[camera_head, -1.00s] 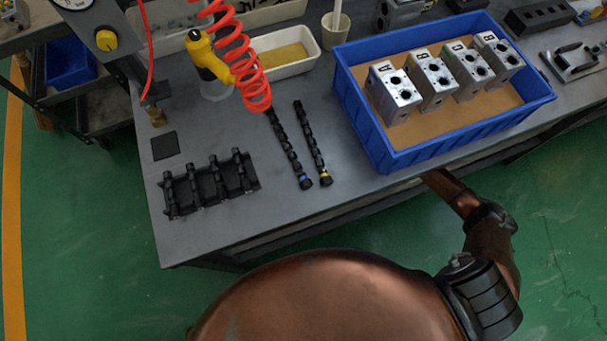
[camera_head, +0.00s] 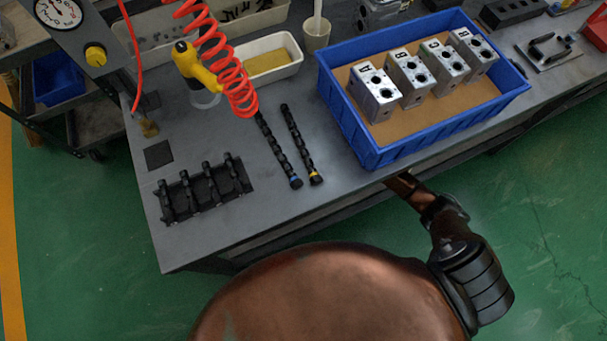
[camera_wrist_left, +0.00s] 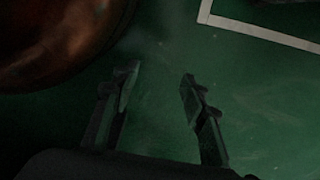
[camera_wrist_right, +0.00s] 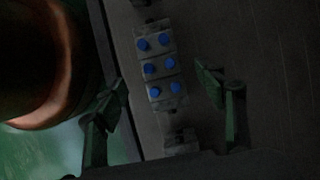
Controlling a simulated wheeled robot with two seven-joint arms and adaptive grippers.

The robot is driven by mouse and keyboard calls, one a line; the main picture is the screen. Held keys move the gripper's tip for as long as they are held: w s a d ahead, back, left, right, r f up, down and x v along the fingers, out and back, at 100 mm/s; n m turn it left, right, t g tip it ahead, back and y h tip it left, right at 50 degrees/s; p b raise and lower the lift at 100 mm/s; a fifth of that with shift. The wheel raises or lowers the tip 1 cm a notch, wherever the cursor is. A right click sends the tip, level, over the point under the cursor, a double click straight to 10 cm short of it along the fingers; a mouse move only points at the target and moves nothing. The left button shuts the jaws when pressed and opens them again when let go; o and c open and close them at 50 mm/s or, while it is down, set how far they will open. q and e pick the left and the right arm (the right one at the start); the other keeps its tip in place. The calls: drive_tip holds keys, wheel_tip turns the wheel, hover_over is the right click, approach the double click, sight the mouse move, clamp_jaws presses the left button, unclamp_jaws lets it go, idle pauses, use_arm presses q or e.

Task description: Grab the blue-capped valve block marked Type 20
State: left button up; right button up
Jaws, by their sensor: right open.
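In the right wrist view, a row of grey blocks with blue caps (camera_wrist_right: 162,66) sits on a dark grey surface. The picture is dim and I can read no Type 20 mark. My right gripper (camera_wrist_right: 160,78) is open, its fingers to either side of the row in the picture. I cannot tell how far above they are. In the head view my right forearm passes under the bench edge and the gripper is hidden. My left gripper (camera_wrist_left: 160,75) is open and empty above the green floor. It is out of the head view.
The bench (camera_head: 240,228) carries a blue bin (camera_head: 440,135) with several lettered metal blocks (camera_head: 408,78). Two dark rods (camera_head: 300,145) and a black rack (camera_head: 203,191) lie left of it. A red coiled hose (camera_head: 222,62) hangs above. The bench edge lies over my right arm.

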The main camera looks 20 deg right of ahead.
drive_tip(key=b+x, duration=0.1)
drive_tip(key=x, duration=0.1)
drive_tip(key=b+x, duration=0.1)
drive_tip(key=x, duration=0.1)
drive_tip(key=shift+a+f, duration=0.25)
drive_tip(key=shift+a, duration=0.15)
drive_tip(key=shift+f+b, duration=0.2)
drive_tip(key=shift+b, duration=0.15)
use_arm(q)
wheel_tip(320, 180, up, 7)
drive_tip(key=w+d, duration=0.2)
drive_tip(key=shift+w+r, duration=0.15)
drive_tip(key=shift+w, duration=0.25)
use_arm(e)
clamp_jaws()
drive_tip(key=shift+w+a+r, duration=0.15)
